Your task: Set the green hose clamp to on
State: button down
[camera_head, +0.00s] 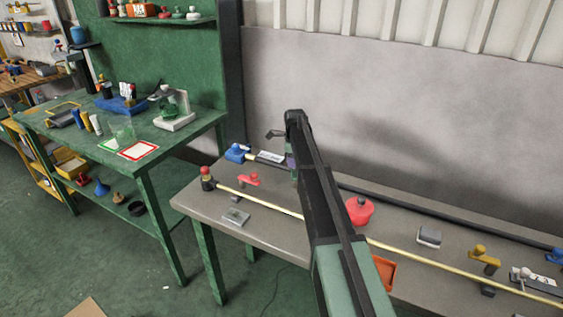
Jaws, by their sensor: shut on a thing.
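I cannot make out the green hose clamp as such. My dark arm crosses the middle of the grey bench (275,231) and covers part of it. A small purple and green patch shows at the left edge of my arm, too small to tell what it is. My gripper's fingers are hidden behind my arm, so what they hold does not show.
A blue clamp (237,152) and a red clamp (249,179) stand left of my arm. A red round pot (359,210), an orange tray (385,272) and a yellow clamp (484,258) stand right. A pale hose (250,200) runs along the bench.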

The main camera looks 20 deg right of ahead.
dwell(0.3)
jog(key=c, duration=0.9)
grip_release()
jog(key=shift+o, duration=0.2)
notch_tip(320, 180, up, 11)
jog(key=p, duration=1)
jog(key=shift+p, duration=0.4)
jog(key=shift+f, duration=0.1)
